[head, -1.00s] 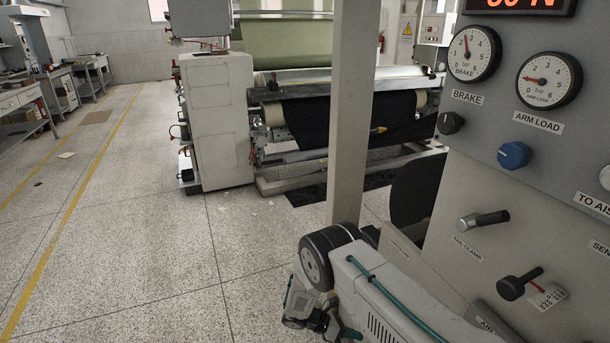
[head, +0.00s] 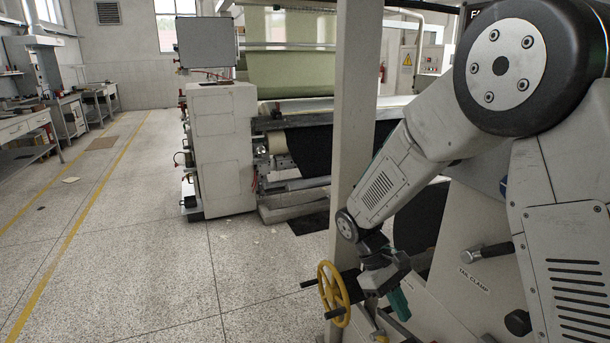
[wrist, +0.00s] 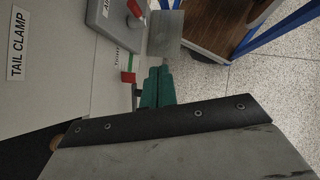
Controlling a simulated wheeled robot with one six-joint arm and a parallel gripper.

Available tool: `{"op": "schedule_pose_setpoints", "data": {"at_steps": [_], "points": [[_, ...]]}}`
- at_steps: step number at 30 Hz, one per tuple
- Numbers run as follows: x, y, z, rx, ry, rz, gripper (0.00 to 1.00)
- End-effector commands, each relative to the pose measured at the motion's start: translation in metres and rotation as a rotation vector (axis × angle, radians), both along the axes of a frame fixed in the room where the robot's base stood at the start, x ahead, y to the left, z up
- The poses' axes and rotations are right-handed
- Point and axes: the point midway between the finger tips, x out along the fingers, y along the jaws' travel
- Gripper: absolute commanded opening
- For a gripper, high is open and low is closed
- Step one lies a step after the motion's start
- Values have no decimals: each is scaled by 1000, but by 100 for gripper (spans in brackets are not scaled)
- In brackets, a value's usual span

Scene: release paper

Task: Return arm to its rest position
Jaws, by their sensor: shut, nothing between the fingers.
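My gripper (head: 402,306) hangs low in front of the grey machine panel in the head view, beside the yellow handwheel (head: 336,292). Its green fingers are together, with nothing between them; they also show in the wrist view (wrist: 158,72). My arm rises across the right of the head view, bent at a large black joint, and hides the gauges. The tail clamp lever (head: 486,254) is right of the gripper, apart from it. Its label (wrist: 17,43) shows at the wrist view's left.
A pale upright post (head: 357,120) stands just behind the handwheel and my wrist. A grey box with a red knob (wrist: 133,8) is near the fingers in the wrist view, with a brown surface (wrist: 208,25) beyond. The speckled floor (head: 130,260) on the left is mostly clear.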

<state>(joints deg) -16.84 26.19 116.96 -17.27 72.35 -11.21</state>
Motion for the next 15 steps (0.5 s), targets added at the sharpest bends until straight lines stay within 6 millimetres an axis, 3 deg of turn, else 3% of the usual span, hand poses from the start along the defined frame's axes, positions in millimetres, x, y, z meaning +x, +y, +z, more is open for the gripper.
{"op": "schedule_pose_setpoints", "data": {"at_steps": [1, 6, 15], "points": [[-11, -5, 20, 14, -39, -48, 0], [-51, -18, 69, 62, -146, -205, 0], [-128, -36, 129, 159, -331, -441, 0]]}}
